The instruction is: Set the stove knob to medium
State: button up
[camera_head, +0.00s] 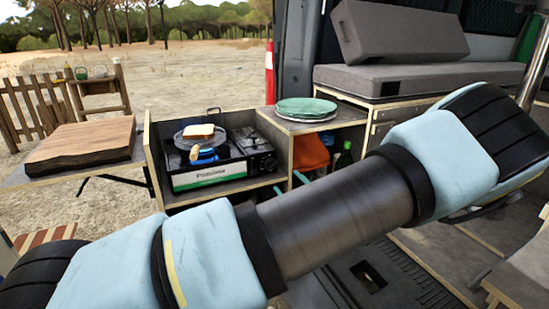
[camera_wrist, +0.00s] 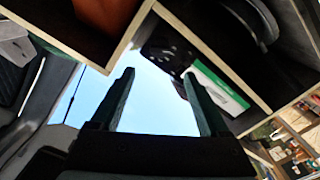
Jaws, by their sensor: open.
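The camping stove (camera_head: 208,178) stands in the open-fronted compartment, with a white and green label on its front. The dark right part of its front (camera_head: 264,162) carries the control area; the knob's setting is too small to read. A pan (camera_head: 180,140) with a slice of bread (camera_head: 198,131) is on the stove, with blue under it. Two teal fingertips of my gripper (camera_head: 289,184) show to the right of and below the stove front. In the wrist view my gripper (camera_wrist: 158,72) is open with nothing between its fingers, and the stove's label (camera_wrist: 222,84) shows beyond the right finger.
Green plates (camera_head: 305,108) lie on the counter right of the stove. An orange item (camera_head: 310,152) sits in the compartment below. A wooden board (camera_head: 82,145) lies on the left side table. Wooden compartment edges surround the stove. My arm crosses the foreground. A grey bench (camera_head: 420,80) is behind.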

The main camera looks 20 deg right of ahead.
aim_at(273, 167)
jog(key=w+p, duration=0.1)
jog(key=w, duration=0.2)
jog(key=w+p, duration=0.1)
jog(key=w, duration=0.3)
jog(key=w+p, duration=0.1)
jog(key=w, duration=0.2)
jog(key=shift+w+a, duration=0.3)
jog(key=shift+a, duration=0.1)
grip_shut()
